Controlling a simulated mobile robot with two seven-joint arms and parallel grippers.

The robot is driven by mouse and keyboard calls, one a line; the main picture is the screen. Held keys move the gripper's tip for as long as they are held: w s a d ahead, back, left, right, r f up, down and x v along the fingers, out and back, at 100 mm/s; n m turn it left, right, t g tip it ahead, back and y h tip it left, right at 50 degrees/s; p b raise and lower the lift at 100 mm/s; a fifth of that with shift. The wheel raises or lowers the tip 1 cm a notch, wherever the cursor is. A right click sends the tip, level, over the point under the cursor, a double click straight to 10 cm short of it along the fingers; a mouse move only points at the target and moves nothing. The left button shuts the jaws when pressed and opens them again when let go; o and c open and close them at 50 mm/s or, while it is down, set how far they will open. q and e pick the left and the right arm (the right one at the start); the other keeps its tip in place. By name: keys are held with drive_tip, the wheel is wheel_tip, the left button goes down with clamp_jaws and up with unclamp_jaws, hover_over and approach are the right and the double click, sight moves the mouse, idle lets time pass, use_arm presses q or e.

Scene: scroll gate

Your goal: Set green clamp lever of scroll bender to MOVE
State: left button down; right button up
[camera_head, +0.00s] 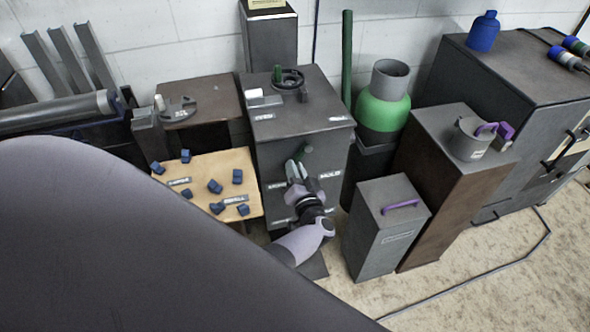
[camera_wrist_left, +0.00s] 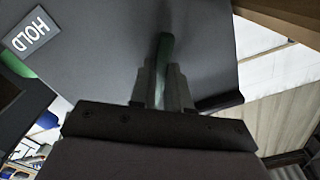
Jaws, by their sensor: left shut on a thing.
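The green clamp lever (camera_head: 303,153) is on the front face of the grey scroll bender cabinet (camera_head: 320,85). Its end sticks up past my left gripper (camera_head: 300,178), which is shut on it. In the left wrist view the green lever (camera_wrist_left: 164,58) stands between the two fingers of the left gripper (camera_wrist_left: 164,85). The HOLD label (camera_head: 330,173) is to the right of the lever in the head view; it shows upside down in the wrist view (camera_wrist_left: 30,32). A label to the left is partly hidden by the gripper. The right gripper is not in view.
A wooden board (camera_head: 206,166) with several blue blocks is left of the cabinet. A grey box with a purple handle (camera_head: 400,206) stands close on the right. A green gas bottle (camera_head: 382,112) is behind it. My own dark body part fills the lower left.

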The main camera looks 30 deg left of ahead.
use_arm(q)
drive_tip(key=shift+s+f, duration=0.1)
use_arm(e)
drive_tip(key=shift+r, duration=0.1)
use_arm(q)
drive_tip(key=c, duration=1.1)
unclamp_jaws()
drive_tip(key=shift+d, duration=0.1)
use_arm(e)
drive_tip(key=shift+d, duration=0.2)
